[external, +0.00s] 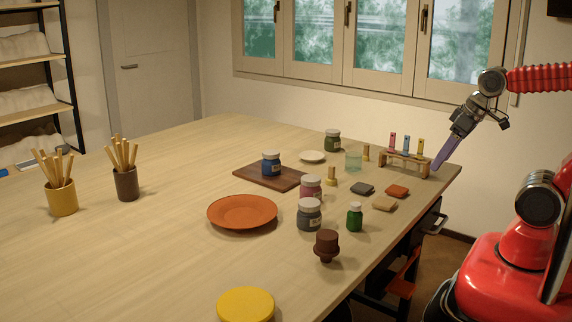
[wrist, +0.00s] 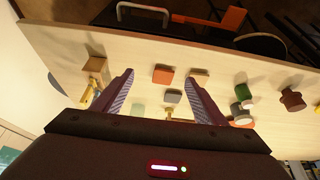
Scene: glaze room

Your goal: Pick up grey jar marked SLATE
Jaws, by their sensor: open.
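The grey jar (external: 309,217) has a pale lid and a light label too small to read. My gripper (external: 438,164) is high at the right, by the test-tube rack and well away from the jar. In the wrist view its two purple fingers (wrist: 158,78) are spread apart with nothing held between them.
The tube rack (external: 405,164) stands near my gripper. Sponge-like blocks (external: 397,191) lie between it and the jar. A brown stopper-like object (external: 327,245) and an orange plate (external: 242,211) are close to the jar. The table's left front is mostly clear.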

